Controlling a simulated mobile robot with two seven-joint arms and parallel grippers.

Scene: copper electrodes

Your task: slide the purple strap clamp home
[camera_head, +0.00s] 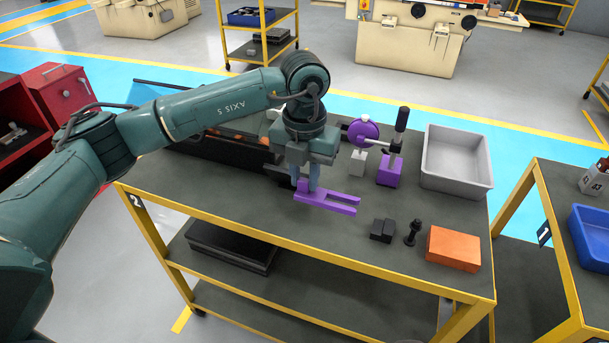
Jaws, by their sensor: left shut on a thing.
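The purple strap clamp (338,202) is a flat forked piece at the front middle of the yellow-framed table, its two prongs pointing right. My left gripper (307,184) comes down from above at the clamp's left end and is shut on it. The fingers hide part of that end. I cannot tell whether the clamp touches the tabletop or hangs just above it. My right gripper is not in view.
Right of the clamp are black blocks (382,230), a black bolt (412,233) and an orange block (453,248). Behind stand a purple-based dial indicator (389,168) and a grey bin (456,163). A long dark fixture (226,152) lies left, partly behind my arm.

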